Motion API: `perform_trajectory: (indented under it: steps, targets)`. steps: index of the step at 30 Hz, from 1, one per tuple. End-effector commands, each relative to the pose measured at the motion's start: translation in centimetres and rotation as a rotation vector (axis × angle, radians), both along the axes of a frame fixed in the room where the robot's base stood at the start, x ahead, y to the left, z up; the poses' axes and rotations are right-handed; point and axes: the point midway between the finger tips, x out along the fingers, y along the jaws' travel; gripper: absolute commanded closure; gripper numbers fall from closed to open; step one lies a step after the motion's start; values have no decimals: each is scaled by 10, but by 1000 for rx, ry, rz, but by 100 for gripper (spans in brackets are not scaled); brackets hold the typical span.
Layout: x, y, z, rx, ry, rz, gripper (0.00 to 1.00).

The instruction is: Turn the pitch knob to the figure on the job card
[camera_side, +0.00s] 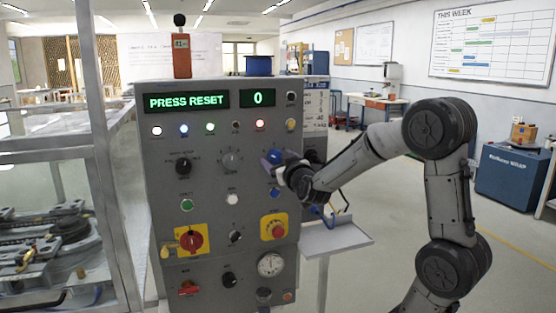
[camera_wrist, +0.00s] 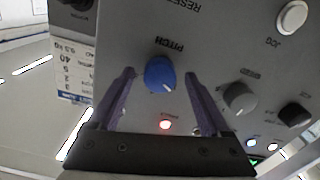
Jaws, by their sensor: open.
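The pitch knob (camera_wrist: 160,74) is blue with a pale pointer line, under the printed word PITCH on the grey panel. In the wrist view it sits between the two purple fingers of my gripper (camera_wrist: 159,80). The fingers are open, with a visible gap on each side of the knob. In the side view my gripper (camera_side: 271,162) is at the panel's middle right and largely hides the knob. The job card (camera_side: 315,108) is on the panel's right side; it also shows in the wrist view (camera_wrist: 74,78), rotated, with a column of figures too small to read surely.
The green display (camera_side: 187,101) reads PRESS RESET and the small display (camera_side: 257,96) reads 0. Grey (camera_wrist: 239,97) and black (camera_wrist: 296,114) knobs and a white jog button (camera_wrist: 292,17) stand near. A red emergency button (camera_side: 274,228) and a small shelf (camera_side: 335,238) are below.

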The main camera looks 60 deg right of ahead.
Motion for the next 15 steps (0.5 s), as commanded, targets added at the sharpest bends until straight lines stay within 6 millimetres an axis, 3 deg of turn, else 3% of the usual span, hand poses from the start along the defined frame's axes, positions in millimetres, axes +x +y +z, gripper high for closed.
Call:
perform_trajectory:
  steps: [10, 15]
  targets:
    - [3, -3, 0, -1, 0, 0, 19]
    - [3, -3, 0, -1, 0, 0, 48]
